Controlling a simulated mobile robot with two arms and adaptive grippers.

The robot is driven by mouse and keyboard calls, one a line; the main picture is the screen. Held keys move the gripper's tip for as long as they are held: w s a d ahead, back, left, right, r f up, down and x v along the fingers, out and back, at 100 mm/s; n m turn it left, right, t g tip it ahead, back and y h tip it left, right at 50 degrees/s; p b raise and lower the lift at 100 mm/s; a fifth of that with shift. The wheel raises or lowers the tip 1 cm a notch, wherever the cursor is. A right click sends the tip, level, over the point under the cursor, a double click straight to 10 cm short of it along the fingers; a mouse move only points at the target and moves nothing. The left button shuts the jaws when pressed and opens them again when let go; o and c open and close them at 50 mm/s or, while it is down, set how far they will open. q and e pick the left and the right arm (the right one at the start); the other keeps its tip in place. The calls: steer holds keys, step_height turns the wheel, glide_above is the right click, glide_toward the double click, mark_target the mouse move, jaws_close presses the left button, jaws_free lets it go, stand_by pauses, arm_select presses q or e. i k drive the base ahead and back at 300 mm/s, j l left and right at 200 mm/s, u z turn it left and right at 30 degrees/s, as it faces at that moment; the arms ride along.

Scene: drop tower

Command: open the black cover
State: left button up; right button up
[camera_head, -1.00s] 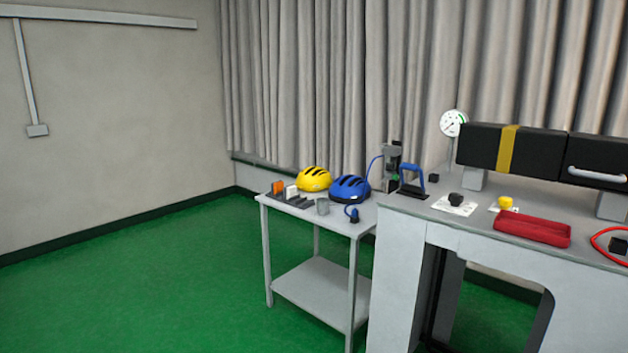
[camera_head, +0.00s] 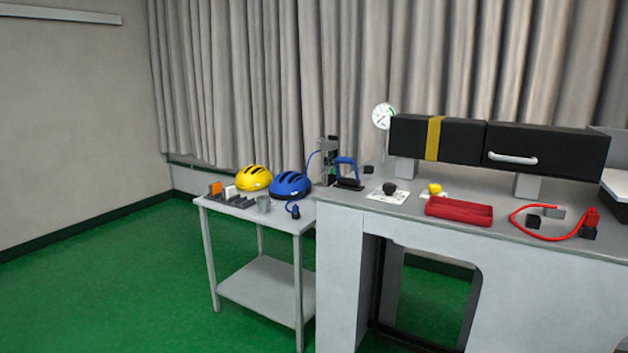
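A long black box stands on supports at the back of the grey bench. Its right part is a black cover (camera_head: 565,155) with a white bar handle (camera_head: 512,159) on its front, and it looks closed. Its left part (camera_head: 462,142) carries a yellow band (camera_head: 433,138).
The bench (camera_head: 345,204) holds a red tray (camera_head: 459,211), a red cable (camera_head: 549,238), a black knob (camera_head: 390,188), a yellow knob (camera_head: 435,188) and a dial gauge (camera_head: 383,116). A side table (camera_head: 262,214) holds a yellow helmet (camera_head: 254,178) and blue helmet (camera_head: 290,184). Green floor at left is clear.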

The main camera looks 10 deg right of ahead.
mark_target(551, 150)
steer(key=z, duration=1.4)
steer(key=i+z, duration=0.4)
steer(key=i, duration=0.15)
steer(key=j, duration=0.05)
